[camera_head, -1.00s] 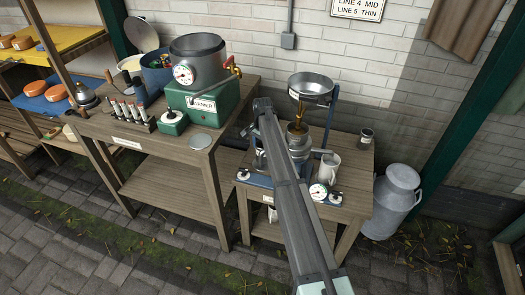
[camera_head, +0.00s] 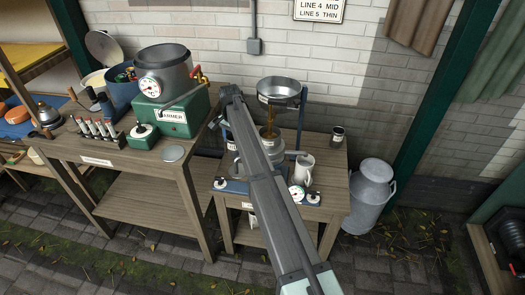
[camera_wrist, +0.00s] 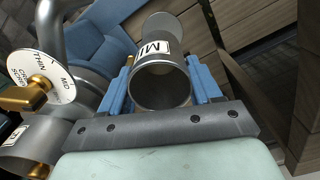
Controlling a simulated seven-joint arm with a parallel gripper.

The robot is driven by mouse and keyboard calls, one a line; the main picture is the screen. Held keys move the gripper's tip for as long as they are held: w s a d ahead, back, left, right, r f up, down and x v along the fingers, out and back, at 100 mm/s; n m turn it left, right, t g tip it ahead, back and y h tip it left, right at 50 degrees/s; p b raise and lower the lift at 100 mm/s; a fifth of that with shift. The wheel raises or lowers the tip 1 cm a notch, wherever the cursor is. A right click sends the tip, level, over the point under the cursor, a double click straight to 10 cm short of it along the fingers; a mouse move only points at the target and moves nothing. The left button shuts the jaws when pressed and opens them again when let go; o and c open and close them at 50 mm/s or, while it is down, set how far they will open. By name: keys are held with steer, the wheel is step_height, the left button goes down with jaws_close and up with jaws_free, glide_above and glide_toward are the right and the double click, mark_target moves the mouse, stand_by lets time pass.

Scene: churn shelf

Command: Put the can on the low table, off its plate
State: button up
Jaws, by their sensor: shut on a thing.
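The can (camera_wrist: 160,85) is a grey metal cylinder with a white label starting "MI", its open rim facing the wrist camera. My gripper (camera_wrist: 163,78) is shut on it, with a blue finger on each side. In the head view my arm hides most of the gripper. The low table (camera_head: 328,160) is wooden and stands right of a taller bench. A round grey plate (camera_head: 173,153) lies on the bench's near right corner. A grey disc (camera_wrist: 194,20) shows beyond the can in the wrist view; I cannot tell whether they touch.
A separator with a metal bowl (camera_head: 281,92) and a blue base takes up much of the low table.

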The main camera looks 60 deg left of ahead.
steer(key=s+d+r, duration=0.8)
steer(key=r, duration=0.3)
steer(key=w+d, duration=0.4)
steer(key=d, duration=0.2)
steer(key=w+d+f, duration=0.4)
steer(key=w+d, duration=0.4)
steer(key=w, duration=0.2)
steer(key=w+d+f, duration=0.4)
steer(key=w+d, duration=0.4)
steer(key=w, duration=0.2)
steer(key=w+d+f, duration=0.5)
steer(key=w+d, duration=0.3)
steer(key=w, duration=0.2)
steer(key=shift+a+f, duration=0.2)
steer(key=shift+f, duration=4.5)
steer(key=shift+f, duration=0.2)
steer(key=o, duration=1.2)
steer(key=shift+c, duration=0.2)
steer(key=shift+r, duration=0.15)
